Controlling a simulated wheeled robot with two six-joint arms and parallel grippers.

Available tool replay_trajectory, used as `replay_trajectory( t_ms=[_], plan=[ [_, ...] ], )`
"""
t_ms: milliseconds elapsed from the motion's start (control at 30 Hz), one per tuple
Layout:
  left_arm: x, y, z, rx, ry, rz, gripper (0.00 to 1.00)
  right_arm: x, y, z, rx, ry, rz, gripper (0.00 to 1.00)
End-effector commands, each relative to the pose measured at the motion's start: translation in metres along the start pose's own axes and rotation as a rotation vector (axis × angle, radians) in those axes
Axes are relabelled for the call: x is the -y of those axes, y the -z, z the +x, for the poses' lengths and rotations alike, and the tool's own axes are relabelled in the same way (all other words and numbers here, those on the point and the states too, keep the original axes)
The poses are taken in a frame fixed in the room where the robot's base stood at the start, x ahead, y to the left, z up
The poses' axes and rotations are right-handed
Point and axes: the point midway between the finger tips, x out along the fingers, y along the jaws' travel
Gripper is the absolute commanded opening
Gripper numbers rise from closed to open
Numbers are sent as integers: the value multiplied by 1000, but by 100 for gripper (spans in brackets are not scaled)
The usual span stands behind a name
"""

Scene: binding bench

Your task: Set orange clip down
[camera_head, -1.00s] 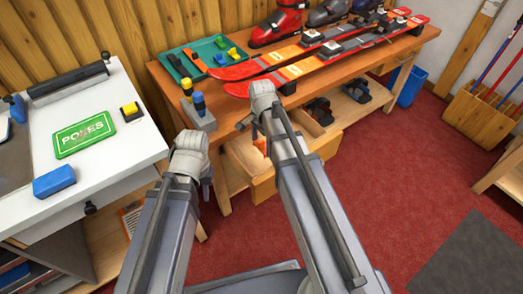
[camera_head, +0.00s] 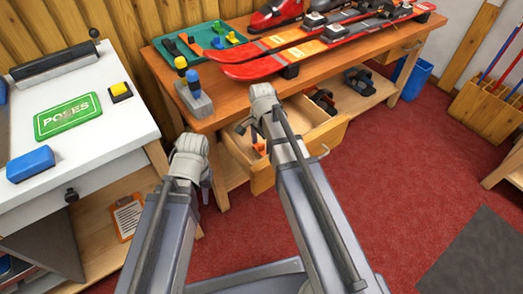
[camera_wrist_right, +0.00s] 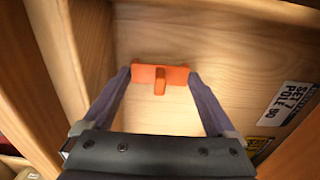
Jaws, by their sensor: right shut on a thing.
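The orange clip (camera_wrist_right: 160,76) is between the two fingertips of my right gripper (camera_wrist_right: 160,78) in the right wrist view, with a finger at each end. The gripper is shut on it, over the pale wooden floor of the open drawer (camera_head: 318,138). In the head view the clip (camera_head: 260,147) is a small orange patch beside my right wrist, mostly hidden by the arm. I cannot tell whether it touches the drawer floor. My left gripper (camera_head: 206,188) hangs in front of the bench, largely hidden behind its wrist; its jaws cannot be made out.
The drawer's walls stand close around the right gripper; a label (camera_wrist_right: 287,104) lies at its right. Above is the wooden bench (camera_head: 222,105) with red skis (camera_head: 290,58), a green tray (camera_head: 205,42) and a grey holder (camera_head: 193,99). A white table (camera_head: 105,130) stands left.

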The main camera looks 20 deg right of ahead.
Motion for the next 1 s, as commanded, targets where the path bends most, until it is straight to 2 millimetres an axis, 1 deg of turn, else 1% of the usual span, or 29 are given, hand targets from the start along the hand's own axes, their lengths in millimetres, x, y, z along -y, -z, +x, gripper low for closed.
replay_trajectory(
  t_ms=[33,233,367,400,467,767,867,1000],
  plan=[
    [0,0,2,0,1,0,26,0,0,2,0,0,0,36],
    [0,0,0,0,1,0,26,0,0,0,0,0,0,36],
    [0,0,4,0,1,0,26,0,0,4,0,0,0,36],
    [0,0,4,0,1,0,26,0,0,4,0,0,0,93],
    [0,0,3,0,1,0,26,0,0,3,0,0,0,100],
    [0,0,2,0,1,0,26,0,0,2,0,0,0,100],
    [0,0,-1,0,1,0,26,0,0,-1,0,0,0,100],
    [1,-1,-11,0,-1,0,26,0,0,-11,0,0,0,100]
  ],
)
